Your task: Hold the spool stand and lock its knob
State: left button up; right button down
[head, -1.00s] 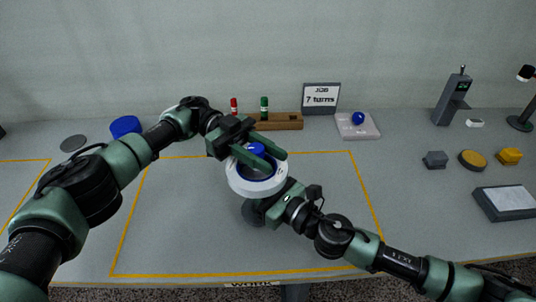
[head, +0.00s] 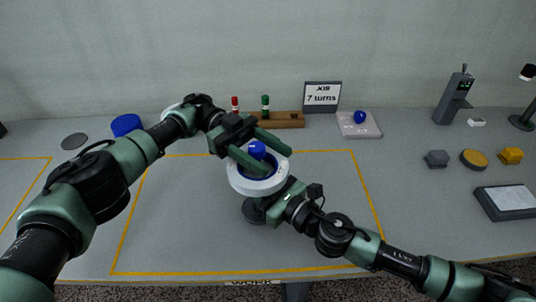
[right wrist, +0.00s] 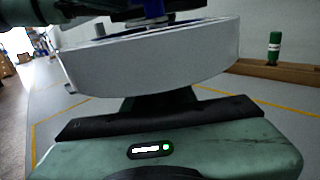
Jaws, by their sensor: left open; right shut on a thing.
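The spool stand stands inside the yellow-outlined area, with a white round rim (head: 243,187) and a blue middle. Its blue knob (head: 257,149) sticks up at the top centre. My left gripper (head: 270,156) is open above the stand, its two green fingers apart on either side of the knob. My right gripper (head: 277,198) is shut on the stand below the white rim, from the right front. In the right wrist view the white rim (right wrist: 150,65) fills the upper middle, above my gripper's body. The right fingertips and their contact are hidden.
A wooden rack (head: 285,120) with a red and a green peg stands behind, beside a sign (head: 321,96) reading "7 turns". A pale tray (head: 358,126) holds a blue ball-like piece. A blue disc (head: 126,125) lies back left. The outlined area (head: 180,230) is mostly clear.

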pick_arm(q)
notch_tip(320, 180, up, 10)
dwell(0.5)
jog(key=a+f+n+t+h, duration=0.1)
jog(key=t, duration=0.1)
jog(key=w+a+f+n+t+h, duration=0.1)
jog(key=a+n+t+h, duration=0.1)
jog(key=a+f+n+t+h, duration=0.1)
jog(key=a+f+t+h, duration=0.1)
jog(key=t, duration=0.1)
jog(key=shift+w+n, duration=0.3)
jog(key=shift+w, duration=0.05)
jog(key=s+a+f+n+t, duration=0.1)
jog(key=a+f+n+t, duration=0.5)
jog(key=t, duration=0.3)
jog(key=d, duration=0.4)
jog(key=w+d, duration=0.1)
jog(key=d, duration=0.6)
jog(key=shift+w+d+f, duration=0.15)
jog(key=shift+w+d, duration=0.25)
grip_shut()
